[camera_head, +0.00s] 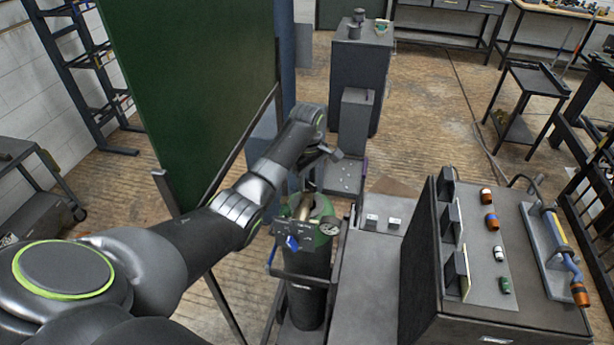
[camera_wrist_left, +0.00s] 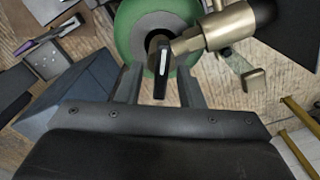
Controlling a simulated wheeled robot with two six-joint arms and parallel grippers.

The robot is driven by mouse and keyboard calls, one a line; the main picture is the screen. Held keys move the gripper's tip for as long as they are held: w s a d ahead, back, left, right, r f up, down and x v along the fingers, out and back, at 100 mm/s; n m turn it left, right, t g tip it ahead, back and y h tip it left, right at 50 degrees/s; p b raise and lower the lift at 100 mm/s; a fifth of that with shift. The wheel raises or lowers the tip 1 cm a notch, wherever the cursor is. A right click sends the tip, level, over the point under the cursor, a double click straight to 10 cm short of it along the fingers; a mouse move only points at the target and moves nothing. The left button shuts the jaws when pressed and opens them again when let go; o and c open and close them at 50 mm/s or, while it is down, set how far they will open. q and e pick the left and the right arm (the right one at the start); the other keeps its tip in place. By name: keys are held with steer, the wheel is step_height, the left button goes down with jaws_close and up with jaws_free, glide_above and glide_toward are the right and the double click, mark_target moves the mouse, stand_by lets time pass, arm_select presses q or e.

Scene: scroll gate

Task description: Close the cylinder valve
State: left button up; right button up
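The gas cylinder (camera_head: 305,295) stands upright, dark with a green top and a round gauge (camera_head: 330,229) and blue knob (camera_head: 292,243) at its front. In the left wrist view its green top (camera_wrist_left: 125,38) surrounds a dark opening, with a brass valve body (camera_wrist_left: 218,28) at the upper right. A black valve handle (camera_wrist_left: 162,70) with a white mark lies between my left gripper's (camera_wrist_left: 160,88) two fingers, with gaps visible on both sides. My left gripper (camera_head: 320,158) is open above the cylinder top. My right gripper is not in view.
A green board (camera_head: 190,80) in a dark frame stands close behind my left arm. A grey cabinet (camera_head: 360,85) stands behind. Wooden floor is clear between the cabinet and the cart (camera_head: 525,95).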

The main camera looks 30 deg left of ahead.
arm_select(q)
steer(key=shift+s+d+r, duration=0.1)
steer(key=shift+c, duration=0.2)
jaws_close()
